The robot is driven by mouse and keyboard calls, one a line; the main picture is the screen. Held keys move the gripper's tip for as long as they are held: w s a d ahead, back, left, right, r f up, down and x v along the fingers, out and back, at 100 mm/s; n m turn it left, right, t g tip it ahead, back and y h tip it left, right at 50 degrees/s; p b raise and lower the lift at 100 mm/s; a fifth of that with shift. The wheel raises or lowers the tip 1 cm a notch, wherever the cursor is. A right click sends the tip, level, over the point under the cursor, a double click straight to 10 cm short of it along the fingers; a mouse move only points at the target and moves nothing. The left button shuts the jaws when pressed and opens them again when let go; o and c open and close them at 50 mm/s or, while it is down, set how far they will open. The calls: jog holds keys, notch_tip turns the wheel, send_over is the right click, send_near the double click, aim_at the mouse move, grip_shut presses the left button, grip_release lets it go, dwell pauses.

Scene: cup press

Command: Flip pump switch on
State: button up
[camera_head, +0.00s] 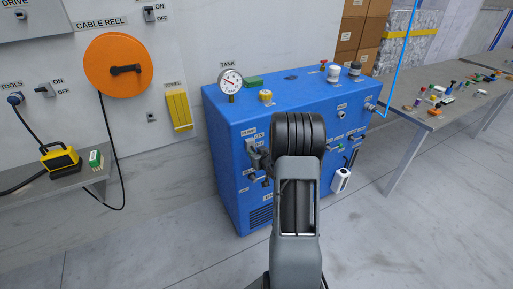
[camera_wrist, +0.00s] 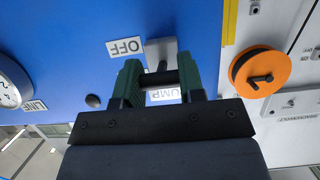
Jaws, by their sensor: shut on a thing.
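The pump switch (camera_wrist: 160,47) is on the blue machine's face in the wrist view, with a grey plate and a dark lever. My gripper (camera_wrist: 158,68) has its two green fingers on either side of the switch, shut on its lever. An OFF label (camera_wrist: 125,47) is beside the switch, and a label reading UMP (camera_wrist: 163,94) is partly hidden behind the gripper. In the head view my arm covers part of the blue machine's front (camera_head: 236,150), and the fingers cannot be made out clearly there.
The blue machine has a round tank gauge (camera_head: 230,81) on top. An orange cable reel (camera_head: 118,65) hangs on the wall to the left, above a shelf with a yellow tool (camera_head: 60,158). A cluttered workbench (camera_head: 405,118) stands to the right. Open floor lies in front.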

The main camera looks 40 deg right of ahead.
aim_at(253, 148)
notch_tip(253, 148, up, 2)
jog(key=g+p, duration=0.2)
jog(key=p, duration=0.3)
jog(key=shift+r+p, duration=0.2)
jog(key=shift+p, duration=0.1)
jog(key=g+p, duration=0.1)
jog(key=p, duration=0.2)
jog(key=r+g+p, duration=0.1)
jog(key=p, duration=0.3)
jog(key=shift+w+y, duration=0.1)
jog(key=shift+y, duration=0.2)
jog(key=g+p, duration=0.1)
jog(key=p, duration=0.4)
jog(key=shift+w+g, duration=0.1)
jog(key=shift+g, duration=0.2)
jog(key=shift+p, duration=0.45)
jog(key=shift+w+f+g+p, duration=0.15)
jog(key=shift+g+p, duration=0.35)
jog(key=shift+p, duration=0.65)
jog(key=o, duration=0.9)
